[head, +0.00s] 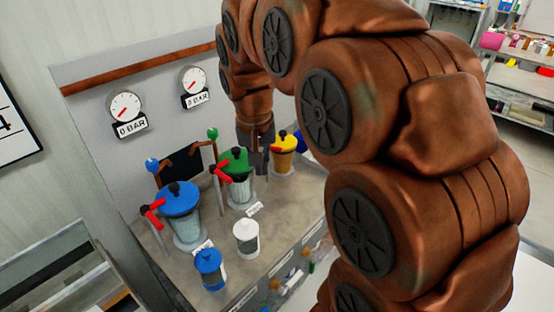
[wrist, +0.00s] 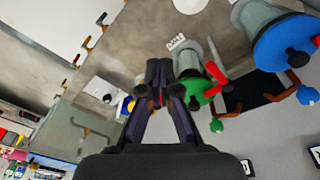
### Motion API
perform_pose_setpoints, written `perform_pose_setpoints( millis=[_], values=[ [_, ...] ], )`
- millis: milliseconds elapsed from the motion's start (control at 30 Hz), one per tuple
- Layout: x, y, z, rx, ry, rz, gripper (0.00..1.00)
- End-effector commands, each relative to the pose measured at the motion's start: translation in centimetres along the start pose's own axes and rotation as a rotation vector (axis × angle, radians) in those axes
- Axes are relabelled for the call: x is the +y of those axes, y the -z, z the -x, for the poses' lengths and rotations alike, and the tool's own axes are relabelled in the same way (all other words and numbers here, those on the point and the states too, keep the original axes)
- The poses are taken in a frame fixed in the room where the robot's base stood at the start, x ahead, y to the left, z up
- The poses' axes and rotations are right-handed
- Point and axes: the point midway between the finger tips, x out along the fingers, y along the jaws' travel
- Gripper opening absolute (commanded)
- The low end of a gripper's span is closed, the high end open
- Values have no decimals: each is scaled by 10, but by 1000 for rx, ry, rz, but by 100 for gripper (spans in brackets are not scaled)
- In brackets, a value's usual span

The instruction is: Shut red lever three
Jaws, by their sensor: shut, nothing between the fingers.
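Three pumps stand in a row on the bench, with blue, green and yellow lids. Red levers show at the blue-lidded pump (head: 179,197), the green-lidded pump (head: 234,161) and the yellow-lidded pump (head: 284,144). The first red lever (head: 154,213) and second red lever (head: 219,170) are plain. Only a small part of the red lever (head: 277,137) at the yellow lid shows. My gripper (head: 262,165) is shut and empty, just left of the yellow-lidded pump. In the wrist view my gripper (wrist: 158,66) hides most of that pump; contact with its lever cannot be told.
Two gauges (head: 125,107) read 0 BAR on the back panel. A blue-lidded jar (head: 208,267) and a white-lidded jar (head: 246,238) stand at the bench front. A brown post with a green knob (head: 213,135) rises behind the green-lidded pump, close to my gripper.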

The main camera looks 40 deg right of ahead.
Motion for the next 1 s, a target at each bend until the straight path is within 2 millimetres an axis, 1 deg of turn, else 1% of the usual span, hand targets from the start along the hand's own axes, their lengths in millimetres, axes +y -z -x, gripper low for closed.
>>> perform_pose_setpoints(
  millis=[33, 100, 200, 300, 400, 500, 667, 767, 1000],
  values=[
    [2, 21, -14, 20, -4, -46, 0],
    [6, 49, -20, 52, -6, -113, 0],
    [13, 85, -27, 92, -10, -200, 0],
    [20, 113, -31, 127, -11, -269, 0],
    [26, 131, -34, 148, -14, -318, 0],
    [30, 142, -34, 164, -13, -347, 0],
    [32, 146, -39, 167, -14, -359, 0],
    [33, 146, -50, 161, -16, -359, 0],
    [35, 153, -89, 161, -16, -357, 0]
  ],
)
